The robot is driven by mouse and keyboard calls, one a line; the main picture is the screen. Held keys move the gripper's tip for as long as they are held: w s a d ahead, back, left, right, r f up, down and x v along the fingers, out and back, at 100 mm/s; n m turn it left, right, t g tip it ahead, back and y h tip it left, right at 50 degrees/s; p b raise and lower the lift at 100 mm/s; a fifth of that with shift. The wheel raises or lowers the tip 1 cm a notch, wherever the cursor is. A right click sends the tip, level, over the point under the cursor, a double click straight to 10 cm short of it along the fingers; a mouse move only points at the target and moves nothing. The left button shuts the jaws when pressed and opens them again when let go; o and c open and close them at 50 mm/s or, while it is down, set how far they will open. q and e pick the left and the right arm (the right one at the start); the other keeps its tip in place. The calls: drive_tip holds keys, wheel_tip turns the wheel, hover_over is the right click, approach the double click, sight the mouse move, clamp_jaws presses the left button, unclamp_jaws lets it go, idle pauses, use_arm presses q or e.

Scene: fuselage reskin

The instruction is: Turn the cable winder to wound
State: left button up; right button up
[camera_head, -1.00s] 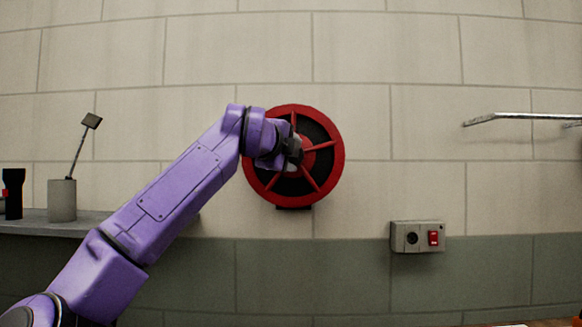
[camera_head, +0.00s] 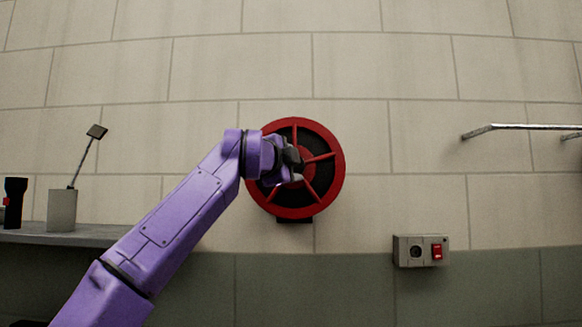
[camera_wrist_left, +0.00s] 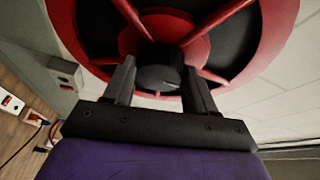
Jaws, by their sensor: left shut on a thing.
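The cable winder is a round red reel (camera_head: 331,182) with red spokes and a dark inside, mounted on the block wall. It also shows in the left wrist view (camera_wrist_left: 80,35). A dark knob (camera_wrist_left: 160,70) sits at its face, between the two fingers of my left gripper (camera_wrist_left: 158,80). The fingers are shut on this knob. In the head view my purple left arm reaches from the lower left, and the left gripper (camera_head: 292,165) covers the left part of the reel's middle. My right gripper is not in view.
A grey shelf (camera_head: 90,235) at the left holds a cup (camera_head: 62,210) with a brush-like tool and a dark flashlight-like object (camera_head: 14,203). A wall box (camera_head: 418,251) with a red switch is lower right. A metal rail (camera_head: 520,127) sticks out at the right.

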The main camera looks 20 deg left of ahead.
use_arm(q)
drive_tip(key=o, duration=1)
drive_tip(key=shift+o, duration=0.2)
drive_tip(key=s+a+b, duration=0.1)
drive_tip(key=s+b, duration=0.5)
drive_tip(key=s, duration=0.4)
drive_tip(key=shift+s, duration=0.25)
drive_tip(key=shift+a+f, duration=0.1)
